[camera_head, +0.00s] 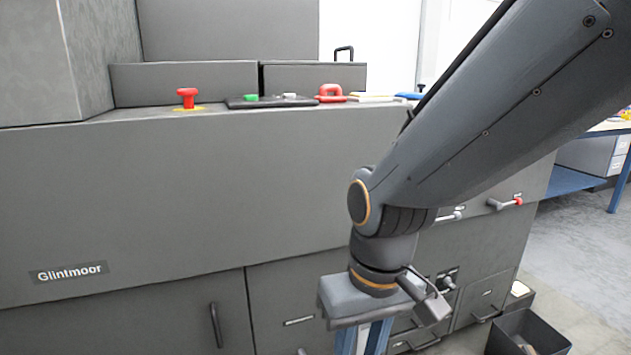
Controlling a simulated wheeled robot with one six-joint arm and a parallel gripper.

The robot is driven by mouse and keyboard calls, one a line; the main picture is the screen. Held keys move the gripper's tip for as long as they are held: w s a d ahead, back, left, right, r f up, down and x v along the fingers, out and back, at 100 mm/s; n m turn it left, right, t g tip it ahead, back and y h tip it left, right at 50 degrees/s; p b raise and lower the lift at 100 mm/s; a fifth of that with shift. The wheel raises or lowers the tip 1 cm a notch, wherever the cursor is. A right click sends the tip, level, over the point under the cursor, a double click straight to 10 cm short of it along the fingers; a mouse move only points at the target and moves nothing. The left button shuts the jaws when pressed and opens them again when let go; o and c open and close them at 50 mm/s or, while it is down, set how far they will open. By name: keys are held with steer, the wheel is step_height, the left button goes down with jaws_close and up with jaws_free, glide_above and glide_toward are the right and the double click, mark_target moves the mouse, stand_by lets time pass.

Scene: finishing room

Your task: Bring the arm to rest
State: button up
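My arm reaches in from the upper right and bends down at its wrist, in front of a large grey machine (150,190). My gripper (362,338) hangs below the wrist and points down, in front of the machine's lower panels. The upper parts of two blue-grey fingers show, but the bottom edge of the picture cuts off their tips. I cannot tell how far apart they are or whether anything is between them.
A red mushroom button (187,97), a dark control panel (258,102) and a red padlock-like part (331,93) sit on the machine's ledge. A black bin (527,335) stands on the floor at right. Open floor lies beyond.

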steer(key=s+d+r+m+h+p, duration=0.1)
steer(key=s+d+r+m+p, duration=0.1)
steer(key=d+r+p, duration=1.1)
step_height(320, 180, up, 4)
steer(key=m+p, duration=0.1)
steer(key=p, duration=0.6)
steer(key=shift+s+d+f+m+p, duration=0.15)
steer(key=shift+m+p, duration=0.2)
steer(key=shift+m, duration=0.05)
